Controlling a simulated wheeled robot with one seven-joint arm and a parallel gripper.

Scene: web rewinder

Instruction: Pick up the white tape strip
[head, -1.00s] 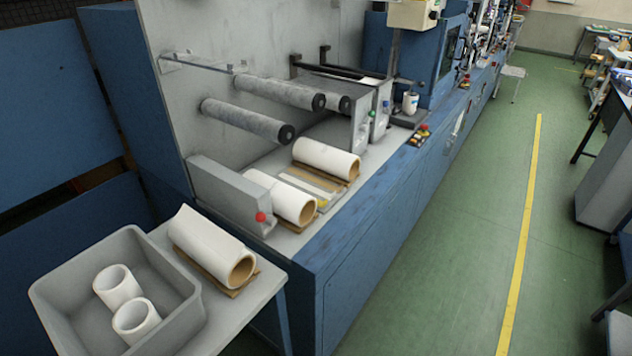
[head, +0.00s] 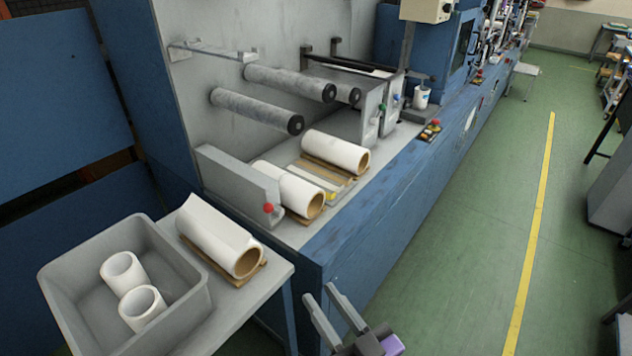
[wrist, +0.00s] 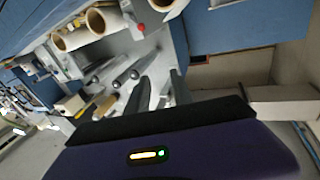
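A pale strip (head: 321,178), which looks like the white tape strip, lies on the machine's ledge between two white rolls. A second, yellow-tipped strip beside it is partly hidden by the front roll (head: 290,190). My gripper (head: 318,293) is at the bottom of the head view, in front of the blue cabinet and well short of the strips. Its two fingers are apart with nothing between them. The wrist view shows the open fingers (wrist: 160,88) too; I cannot make out the strip there.
The rear white roll (head: 336,151) rests on a brown cradle. A third roll (head: 220,235) lies on a side table with a grey bin (head: 190,318) holding two small rolls. A grey housing with a red knob (head: 268,209) stands left of the front roll.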

